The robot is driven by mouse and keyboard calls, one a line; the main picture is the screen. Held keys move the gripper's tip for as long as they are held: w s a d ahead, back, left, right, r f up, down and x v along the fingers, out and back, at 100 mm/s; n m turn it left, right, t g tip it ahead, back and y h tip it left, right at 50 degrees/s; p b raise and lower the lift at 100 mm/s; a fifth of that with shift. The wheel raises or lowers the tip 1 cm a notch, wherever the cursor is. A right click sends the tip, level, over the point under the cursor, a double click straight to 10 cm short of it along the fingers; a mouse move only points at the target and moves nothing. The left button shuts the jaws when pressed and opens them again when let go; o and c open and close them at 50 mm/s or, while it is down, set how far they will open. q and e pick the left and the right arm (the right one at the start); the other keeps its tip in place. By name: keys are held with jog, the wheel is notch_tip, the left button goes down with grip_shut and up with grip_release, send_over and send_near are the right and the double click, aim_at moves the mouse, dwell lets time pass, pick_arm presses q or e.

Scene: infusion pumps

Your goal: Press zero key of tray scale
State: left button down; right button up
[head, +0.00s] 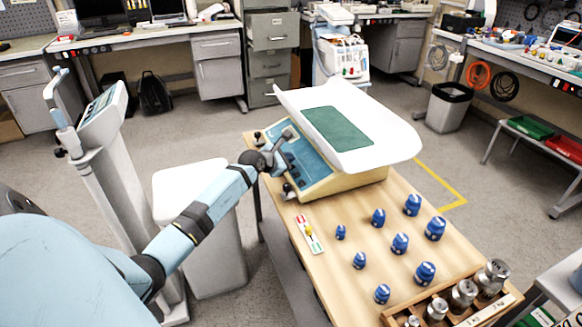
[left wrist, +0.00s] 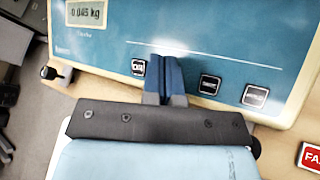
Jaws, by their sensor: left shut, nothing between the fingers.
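The tray scale has a cream body (head: 343,184), a white tray (head: 392,143) with a green mat, and a blue front panel (head: 308,160). In the left wrist view its display (left wrist: 87,13) appears to read 0.045 kg. A row of small square keys shows there: one key (left wrist: 139,67) left of my fingers, one key (left wrist: 210,85) to their right, and another key (left wrist: 256,96) farther right. Labels are too blurred to read. My left gripper (head: 284,141) is shut and empty at the panel; its fingertips (left wrist: 166,66) cover part of the key row. Contact cannot be told. My right gripper is out of view.
Several blue weights (head: 400,243) stand on the wooden table (head: 335,270). A wooden box (head: 472,313) with metal weights is at the near right. A pass/fail card (head: 309,235) lies near the left edge. A white column scale (head: 93,150) stands left of my arm.

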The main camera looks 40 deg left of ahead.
pick_arm(q)
jog(key=shift+f, duration=0.1)
jog(key=shift+w+d+f, duration=0.1)
jog(key=shift+w+f, duration=0.05)
jog(key=shift+f, duration=0.1)
jog(key=shift+w+f, duration=0.1)
jog(key=shift+f, duration=0.25)
dwell(0.6)
jog(key=shift+r, duration=0.1)
jog(key=shift+s+r+p, duration=0.3)
jog(key=shift+r+p, duration=0.3)
jog(key=shift+p, duration=0.05)
jog(key=shift+s+r+p, duration=0.1)
jog(key=shift+r+p, duration=0.4)
jog(key=shift+r, duration=0.05)
jog(key=r+p, duration=0.1)
jog(key=s+r+p, duration=0.1)
jog(key=a+r+p, duration=0.1)
jog(key=shift+s+r, duration=0.25)
